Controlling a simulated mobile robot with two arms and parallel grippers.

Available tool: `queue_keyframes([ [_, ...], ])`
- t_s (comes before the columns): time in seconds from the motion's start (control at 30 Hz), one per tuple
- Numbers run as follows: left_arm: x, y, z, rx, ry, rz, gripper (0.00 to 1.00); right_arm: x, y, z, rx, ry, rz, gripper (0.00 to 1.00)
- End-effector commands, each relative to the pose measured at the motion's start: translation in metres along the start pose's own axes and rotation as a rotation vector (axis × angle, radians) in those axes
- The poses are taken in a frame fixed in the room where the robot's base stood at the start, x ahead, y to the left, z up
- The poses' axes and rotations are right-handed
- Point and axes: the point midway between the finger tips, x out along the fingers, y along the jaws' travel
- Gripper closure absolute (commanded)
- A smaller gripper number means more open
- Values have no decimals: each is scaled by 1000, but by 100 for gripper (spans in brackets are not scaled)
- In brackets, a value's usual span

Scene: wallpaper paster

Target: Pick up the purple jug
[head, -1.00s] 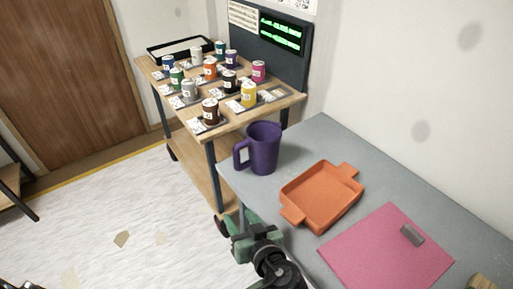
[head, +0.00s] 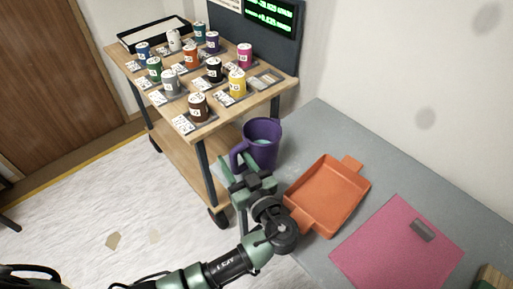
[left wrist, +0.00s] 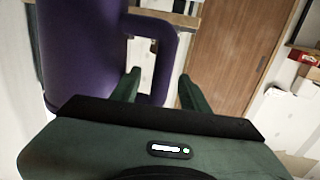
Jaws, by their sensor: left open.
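The purple jug (head: 262,147) stands upright at the left end of the grey table, its handle turned to the left. My left gripper (head: 238,170) is just in front of the jug at handle height. In the left wrist view the jug (left wrist: 85,50) fills the upper left and its handle (left wrist: 165,50) stands just beyond the fingers. The left fingers (left wrist: 158,85) are apart, with the lower part of the handle seen between them. I cannot tell whether they touch it. My right gripper is not seen.
An orange tray (head: 331,190) lies right of the jug, close to my left arm. A pink mat (head: 385,255) with a grey block (head: 422,230) lies further right. A wooden cart (head: 150,85) with several small cans stands behind, at the left.

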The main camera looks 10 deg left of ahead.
Motion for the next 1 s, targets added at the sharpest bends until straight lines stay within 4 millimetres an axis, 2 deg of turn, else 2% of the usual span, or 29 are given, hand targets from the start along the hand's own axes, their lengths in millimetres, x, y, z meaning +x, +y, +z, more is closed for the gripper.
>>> queue_keyframes([
  [0.03, 10, -1, -6, 3, 5, -2, 55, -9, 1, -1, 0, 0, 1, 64],
  [0.2, 30, 0, -2, 2, 2, 0, 55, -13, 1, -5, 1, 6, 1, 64],
  [0.47, 33, 0, 0, 1, -1, 1, 55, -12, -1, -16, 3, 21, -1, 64],
  [0.53, 33, 0, 0, 1, -1, 1, 69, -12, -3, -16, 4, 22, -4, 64],
  [0.63, 33, 0, 0, 1, -1, 1, 97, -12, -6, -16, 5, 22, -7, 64],
  [0.67, 33, 0, 0, 1, -1, 1, 100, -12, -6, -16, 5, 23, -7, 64],
  [1.0, 33, 0, 0, 1, -1, 0, 100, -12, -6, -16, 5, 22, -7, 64],
])
